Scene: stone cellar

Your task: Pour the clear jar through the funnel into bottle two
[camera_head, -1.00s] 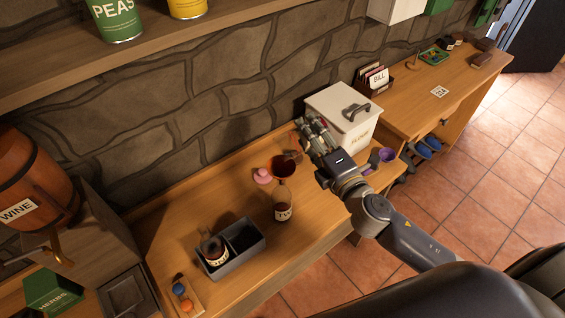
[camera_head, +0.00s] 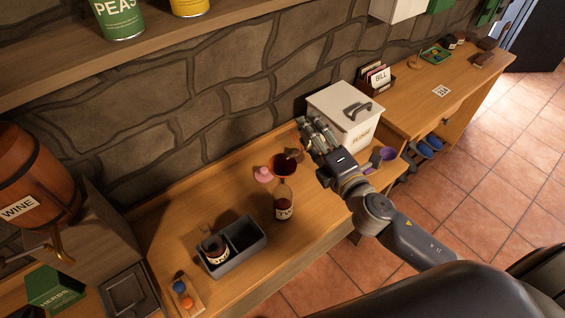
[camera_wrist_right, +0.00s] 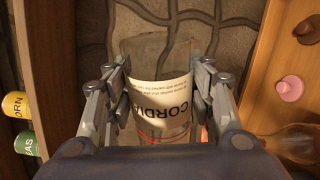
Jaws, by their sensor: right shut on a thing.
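My right gripper (camera_head: 312,135) is shut on the clear jar (camera_wrist_right: 155,55), whose label reads "CORDI" in the wrist view. In the head view the jar (camera_head: 296,155) is mostly hidden by the fingers. It is tilted, its visible end close over the funnel. The orange-brown funnel (camera_head: 278,170) sits in the neck of bottle two (camera_head: 284,203), which stands upright on the bench. The funnel's inside looks dark red; I cannot make out a stream. The bottle is clear, with dark content low down behind its "TW" label. My left gripper is out of view.
A pink stopper-like thing (camera_head: 264,174) lies beside the funnel. A grey two-part crate (camera_head: 238,262) holds another labelled bottle (camera_head: 214,249). A white lidded bin (camera_head: 340,112) stands behind my gripper, and a purple scoop (camera_head: 387,154) lies to the right.

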